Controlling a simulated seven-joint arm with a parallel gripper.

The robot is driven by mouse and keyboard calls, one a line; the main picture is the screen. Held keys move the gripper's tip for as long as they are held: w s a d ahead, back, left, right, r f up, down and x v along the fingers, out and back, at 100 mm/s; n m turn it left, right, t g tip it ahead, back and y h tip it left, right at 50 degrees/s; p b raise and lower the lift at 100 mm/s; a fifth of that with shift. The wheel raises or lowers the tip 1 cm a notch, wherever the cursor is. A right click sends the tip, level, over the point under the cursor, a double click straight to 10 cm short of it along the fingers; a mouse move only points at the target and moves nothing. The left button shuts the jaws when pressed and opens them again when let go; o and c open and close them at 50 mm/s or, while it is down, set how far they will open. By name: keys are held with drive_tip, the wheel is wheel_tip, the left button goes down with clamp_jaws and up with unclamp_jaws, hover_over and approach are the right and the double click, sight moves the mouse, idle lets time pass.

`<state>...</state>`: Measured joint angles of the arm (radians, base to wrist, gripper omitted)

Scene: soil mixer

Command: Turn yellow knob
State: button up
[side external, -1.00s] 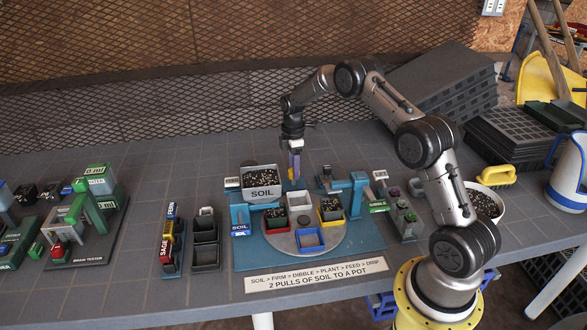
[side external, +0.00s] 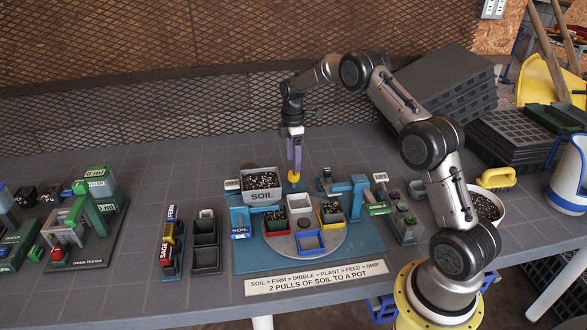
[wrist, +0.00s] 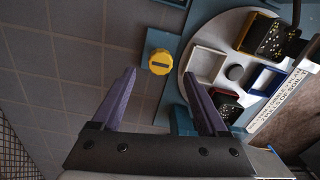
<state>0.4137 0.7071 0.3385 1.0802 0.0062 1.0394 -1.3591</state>
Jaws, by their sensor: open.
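The yellow knob (side external: 294,176) stands at the back edge of the blue base, behind the turntable and right of the soil hopper. In the wrist view the yellow knob (wrist: 159,61) is a round cap with a dark slot lying roughly across the picture. My gripper (side external: 295,164) points down just above the knob in the side view. In the wrist view my gripper (wrist: 160,82) has its two purple fingers spread wide, with nothing between them. The knob shows just beyond the fingertips there, apart from both.
The soil hopper (side external: 262,182) stands close to the left of the knob. The grey turntable (side external: 280,243) with several coloured pots lies in front. A blue arm-like station (side external: 358,186) stands to the right. The tabletop behind the knob is clear.

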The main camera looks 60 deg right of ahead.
wheel_tip(320, 180, up, 9)
idle(0.3)
drive_tip(key=shift+w, duration=0.1)
wheel_tip(320, 180, up, 8)
drive_tip(key=t, duration=0.1)
hover_over(293, 172)
drive_tip(key=a, duration=0.4)
drive_tip(key=s+a+r+n+t, duration=0.1)
drive_tip(key=s+a+r, duration=0.2)
drive_tip(key=a+r, duration=0.15)
drive_tip(key=s+a+r+t, duration=0.1)
drive_tip(key=s+a+r, duration=0.15)
drive_tip(key=r, duration=0.35)
drive_tip(key=s+a+r+m+t, duration=0.1)
drive_tip(key=s+a+r, duration=0.25)
drive_tip(key=s, duration=0.25)
drive_tip(key=s+a+r+m+t, duration=0.1)
drive_tip(key=s+a+r, duration=0.1)
drive_tip(key=s+a, duration=0.35)
drive_tip(key=s+a+f+m, duration=0.1)
drive_tip(key=s+f+m, duration=0.4)
drive_tip(key=s, duration=0.3)
drive_tip(key=s+a+f+m, duration=0.1)
drive_tip(key=s+f+m, duration=0.3)
drive_tip(key=s, duration=0.5)
wheel_tip(293, 172, down, 3)
drive_tip(key=shift+s+r+m+t, duration=0.1)
drive_tip(key=shift+s+m+t, duration=0.1)
drive_tip(key=shift+m+t, duration=0.2)
